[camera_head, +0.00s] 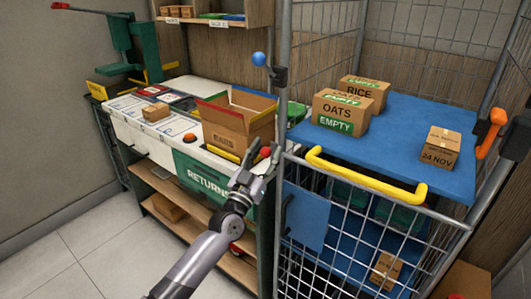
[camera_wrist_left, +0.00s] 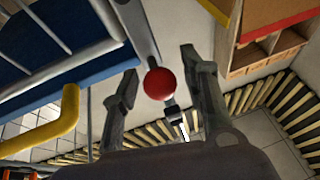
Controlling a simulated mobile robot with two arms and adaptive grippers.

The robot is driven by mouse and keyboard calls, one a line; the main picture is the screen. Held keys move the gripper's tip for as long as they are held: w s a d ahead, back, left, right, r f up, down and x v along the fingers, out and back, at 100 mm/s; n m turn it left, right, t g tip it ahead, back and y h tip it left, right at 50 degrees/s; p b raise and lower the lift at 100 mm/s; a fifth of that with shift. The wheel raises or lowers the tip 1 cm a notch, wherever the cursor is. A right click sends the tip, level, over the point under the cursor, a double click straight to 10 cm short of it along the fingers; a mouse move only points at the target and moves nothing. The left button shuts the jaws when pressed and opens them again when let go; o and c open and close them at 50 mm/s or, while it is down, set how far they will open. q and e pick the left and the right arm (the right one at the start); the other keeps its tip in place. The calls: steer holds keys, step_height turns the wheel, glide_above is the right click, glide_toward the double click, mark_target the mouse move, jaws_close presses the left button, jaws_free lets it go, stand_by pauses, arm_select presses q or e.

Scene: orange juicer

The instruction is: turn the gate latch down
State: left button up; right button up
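A red ball knob (camera_wrist_left: 165,84) shows in the left wrist view, in front of a grey metal post (camera_wrist_left: 138,30) of the cage. I take it for the knob of the gate latch; its lever is mostly hidden behind it. My left gripper (camera_head: 262,155) is open beside the cage's front left post. In the left wrist view, its fingers (camera_wrist_left: 160,75) stand on either side of the knob, with visible gaps. My right gripper is not in view.
A yellow handle (camera_head: 365,175) crosses the cage front, right of my gripper. A blue shelf (camera_head: 400,125) carries several boxes. A blue ball (camera_head: 259,58) sits higher on the post, and an orange handle (camera_head: 490,132) is at the right. An open carton (camera_head: 232,125) stands close on the left counter.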

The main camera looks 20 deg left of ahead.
arm_select(q)
jaws_close()
stand_by(0.6)
